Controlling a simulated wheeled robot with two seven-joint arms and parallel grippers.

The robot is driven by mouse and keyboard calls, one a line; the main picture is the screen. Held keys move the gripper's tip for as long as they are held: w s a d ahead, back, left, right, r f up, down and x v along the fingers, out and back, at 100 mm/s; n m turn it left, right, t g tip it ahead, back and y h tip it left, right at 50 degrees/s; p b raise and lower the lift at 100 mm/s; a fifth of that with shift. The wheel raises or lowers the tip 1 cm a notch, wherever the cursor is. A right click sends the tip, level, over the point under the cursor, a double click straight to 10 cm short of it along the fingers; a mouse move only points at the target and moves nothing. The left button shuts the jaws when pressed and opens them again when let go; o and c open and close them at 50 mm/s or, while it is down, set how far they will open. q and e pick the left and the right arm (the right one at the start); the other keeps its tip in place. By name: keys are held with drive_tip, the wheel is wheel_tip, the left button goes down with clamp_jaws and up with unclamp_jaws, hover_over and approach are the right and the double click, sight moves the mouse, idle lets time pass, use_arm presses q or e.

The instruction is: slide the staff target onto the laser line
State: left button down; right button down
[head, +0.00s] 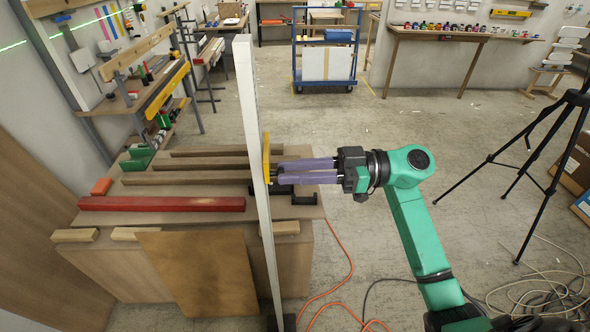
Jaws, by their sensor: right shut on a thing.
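A white levelling staff (256,130) stands nearly upright in the middle of the view, its foot near the bottom edge. The yellow staff target (266,158) sits on the staff, seen nearly edge-on. My right gripper (279,172), with purple fingers, reaches in from the right and is shut on the target's right side. Its fingertips are partly hidden. The green laser line (90,22) shows on the left wall, near the top; I cannot see it on the staff. My left gripper is not in view.
A low wooden bench (160,235) with timber lengths and a red beam (160,203) stands left of and behind the staff. A black tripod (540,150) stands at right. An orange cable (342,270) lies on the floor. Open floor lies beyond my right arm.

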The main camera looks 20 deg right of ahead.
drive_tip(key=shift+r, duration=0.1)
wheel_tip(320, 180, up, 5)
drive_tip(key=p, duration=0.4)
drive_tip(key=shift+p, duration=0.4)
drive_tip(key=c, duration=0.7)
unclamp_jaws()
drive_tip(key=b+v, duration=0.5)
drive_tip(key=v, duration=0.9)
drive_tip(key=shift+s+d, duration=0.1)
drive_tip(key=shift+d, duration=0.2)
